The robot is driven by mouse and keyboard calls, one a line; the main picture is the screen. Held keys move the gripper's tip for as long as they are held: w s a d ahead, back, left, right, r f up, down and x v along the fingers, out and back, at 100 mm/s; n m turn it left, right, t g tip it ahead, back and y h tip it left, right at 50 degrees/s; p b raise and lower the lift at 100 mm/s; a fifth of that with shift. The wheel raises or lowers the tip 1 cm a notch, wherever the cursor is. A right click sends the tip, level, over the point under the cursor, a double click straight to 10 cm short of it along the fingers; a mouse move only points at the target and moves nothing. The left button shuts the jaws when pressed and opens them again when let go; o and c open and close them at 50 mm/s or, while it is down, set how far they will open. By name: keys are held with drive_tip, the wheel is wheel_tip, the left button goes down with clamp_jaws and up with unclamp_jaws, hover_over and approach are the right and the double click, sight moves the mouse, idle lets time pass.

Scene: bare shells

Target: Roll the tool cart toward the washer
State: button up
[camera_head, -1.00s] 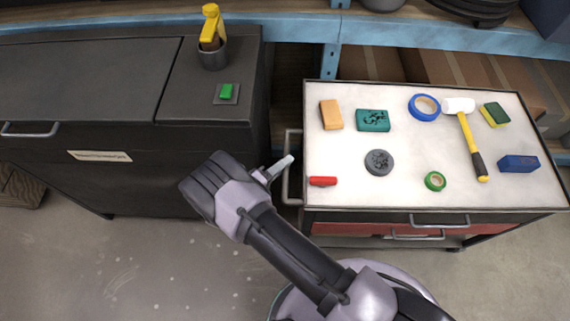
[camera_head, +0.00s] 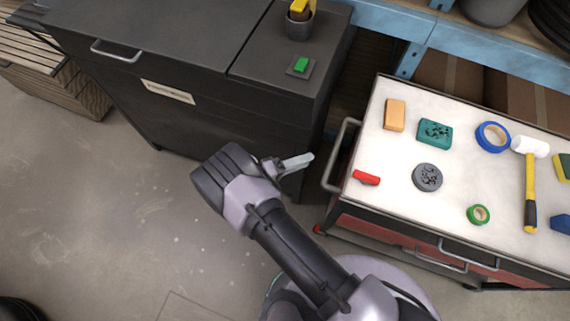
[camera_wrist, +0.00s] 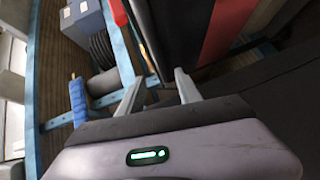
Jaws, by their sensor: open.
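The tool cart (camera_head: 395,195) stands at the right in the head view, with a white top, red drawer fronts and a grey side handle (camera_head: 331,180) on its left end. The washer, a dark cabinet with a lid (camera_head: 170,35), stands left of the cart with a gap between them. My gripper (camera_head: 298,163) is open and empty, just left of the cart handle and apart from it in the picture. In the wrist view my gripper's two fingers (camera_wrist: 158,90) are spread. Red and dark panels (camera_wrist: 218,30) fill the space beyond them, probably the cart.
On the cart lie an orange block (camera_head: 395,115), a teal box (camera_head: 435,132), tape rolls, a red item (camera_head: 366,178) and a hammer (camera_head: 530,185). A blue shelf (camera_head: 450,40) runs behind. A wooden crate (camera_head: 55,80) stands far left. The floor (camera_head: 110,190) before the washer is clear.

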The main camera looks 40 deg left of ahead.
drive_tip(key=f+v, duration=0.1)
drive_tip(key=v, duration=0.5)
drive_tip(key=shift+r, duration=0.45)
drive_tip(key=w+d+r+m+g, duration=0.25)
drive_tip(key=d+r+g, duration=0.2)
drive_tip(key=r, duration=0.35)
drive_tip(key=w+d+r+m+g, duration=0.2)
drive_tip(key=w+d+r+g, duration=0.25)
drive_tip(key=r, duration=0.25)
drive_tip(key=w+d+r+m+g, duration=0.3)
drive_tip(key=d+r, duration=0.3)
drive_tip(key=r, duration=0.2)
drive_tip(key=s+d+r+m+t+y, duration=0.2)
drive_tip(key=s+d+r+y, duration=0.3)
drive_tip(key=d+r, duration=0.3)
drive_tip(key=s+d+r+m+t+y, duration=0.1)
drive_tip(key=s+d+r+m+y, duration=0.4)
drive_tip(key=s+d+r, duration=0.2)
drive_tip(key=shift+s+d+r+t, duration=0.25)
drive_tip(key=shift+d+r+t, duration=0.15)
drive_tip(key=shift+d+r, duration=0.3)
